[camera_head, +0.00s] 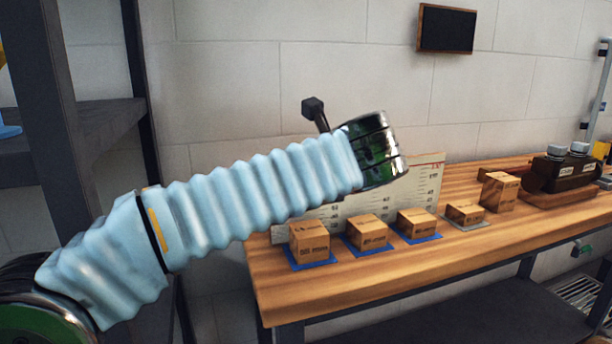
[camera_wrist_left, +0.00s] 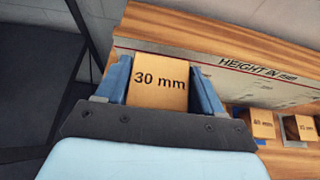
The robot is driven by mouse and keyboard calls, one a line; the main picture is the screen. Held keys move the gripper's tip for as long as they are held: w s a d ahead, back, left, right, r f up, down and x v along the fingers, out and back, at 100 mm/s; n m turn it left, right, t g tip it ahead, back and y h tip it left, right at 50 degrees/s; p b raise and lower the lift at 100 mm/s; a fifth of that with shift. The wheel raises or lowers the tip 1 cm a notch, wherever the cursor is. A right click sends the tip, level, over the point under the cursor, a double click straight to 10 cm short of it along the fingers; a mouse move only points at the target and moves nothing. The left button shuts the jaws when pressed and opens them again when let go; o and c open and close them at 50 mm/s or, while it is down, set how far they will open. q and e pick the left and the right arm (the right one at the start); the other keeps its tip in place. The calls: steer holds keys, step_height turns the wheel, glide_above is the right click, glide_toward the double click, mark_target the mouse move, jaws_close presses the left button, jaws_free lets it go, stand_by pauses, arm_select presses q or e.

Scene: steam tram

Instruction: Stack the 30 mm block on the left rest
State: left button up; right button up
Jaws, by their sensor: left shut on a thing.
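In the left wrist view my left gripper (camera_wrist_left: 160,63) is shut on the tan block marked "30 mm" (camera_wrist_left: 160,82), with a blue finger on each side. The label faces the camera. In the head view my light-blue arm crosses from the left, and the gripper and held block are hidden behind its dark wrist. I cannot tell for sure which thing is the left rest. My right gripper is not in view.
The wooden bench (camera_head: 400,270) carries a row of tan blocks, three on blue mats, including the leftmost block (camera_head: 309,242). A low block (camera_head: 465,212) sits on a grey mat. A height board (camera_head: 430,185) stands behind. A dark machine (camera_head: 562,172) is far right.

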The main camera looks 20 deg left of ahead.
mark_target(308, 228)
arm_select(q)
steer(key=shift+f, duration=0.95)
step_height(308, 228, down, 3)
steer(key=b, duration=0.3)
steer(key=shift+b, duration=0.35)
steer(key=shift+f+b, duration=0.3)
steer(key=shift+f, duration=0.45)
steer(key=o, duration=1.2)
steer(key=shift+r+p, duration=1.3)
steer(key=shift+p, duration=0.15)
